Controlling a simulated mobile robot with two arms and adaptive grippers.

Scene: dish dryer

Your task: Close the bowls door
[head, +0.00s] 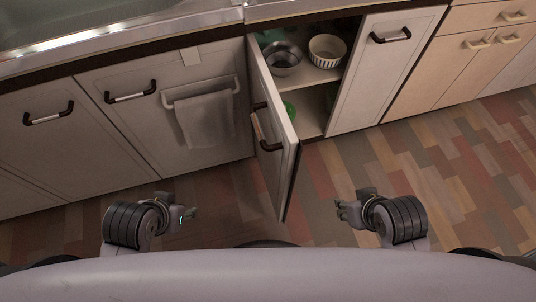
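The bowls door (274,137) stands open, swung out toward me from its hinge side at the left of the cabinet opening. Its dark handle (262,130) shows on its left-facing side. Inside the cabinet are a metal bowl (283,58) and a white striped bowl (328,50) on the upper shelf, with green dishes partly hidden. My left gripper (190,213) is left of the door's lower end, apart from it. My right gripper (341,211) is right of the door, also apart from it. Both appear empty; their finger opening is too small to tell.
A closed cabinet door with a dark handle (390,35) stands right of the opening. A towel (206,119) hangs on a rail at left, beside closed doors. A steel counter (130,32) runs above. The patchwork wooden floor (430,195) is clear on the right.

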